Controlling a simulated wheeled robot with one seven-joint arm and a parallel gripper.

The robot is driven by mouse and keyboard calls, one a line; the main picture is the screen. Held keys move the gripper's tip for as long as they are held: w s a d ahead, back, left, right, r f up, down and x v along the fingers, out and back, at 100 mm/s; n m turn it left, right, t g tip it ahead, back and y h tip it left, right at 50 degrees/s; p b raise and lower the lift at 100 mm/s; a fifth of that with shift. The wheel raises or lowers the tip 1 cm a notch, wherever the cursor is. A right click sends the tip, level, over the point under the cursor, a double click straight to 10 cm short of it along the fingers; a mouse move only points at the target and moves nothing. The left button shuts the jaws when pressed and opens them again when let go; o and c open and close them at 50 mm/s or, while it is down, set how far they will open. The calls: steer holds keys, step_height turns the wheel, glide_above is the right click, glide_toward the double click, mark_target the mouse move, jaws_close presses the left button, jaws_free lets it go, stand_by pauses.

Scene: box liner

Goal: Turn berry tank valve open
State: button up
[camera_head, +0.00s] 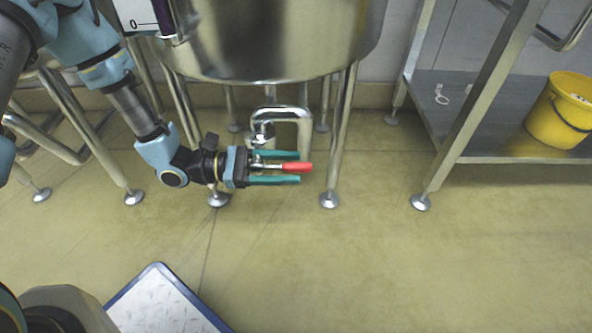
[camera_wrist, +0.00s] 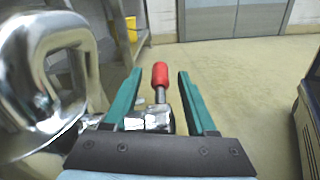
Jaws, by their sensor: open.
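The steel tank (camera_head: 270,40) stands on several legs at the top of the head view. A chrome outlet pipe (camera_head: 305,125) hangs beneath it, with a valve that has a red-tipped lever (camera_head: 297,167). The pipe (camera_wrist: 50,80) fills the left of the wrist view. My gripper (camera_head: 300,167) is open under the tank, its two green fingers on either side of the lever. In the wrist view the red handle (camera_wrist: 160,75) lies between the fingers of my gripper (camera_wrist: 160,78), with a gap showing on both sides. The valve body (camera_wrist: 150,120) is partly hidden by the gripper base.
Tank legs (camera_head: 340,140) stand close around the gripper. A steel shelf rack (camera_head: 470,150) with a yellow bucket (camera_head: 560,112) is at the right. A blue-edged tray or box (camera_head: 165,300) is at the bottom left. The floor at front right is clear.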

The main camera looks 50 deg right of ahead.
steer(key=shift+x, duration=1)
jaws_close()
stand_by(0.8)
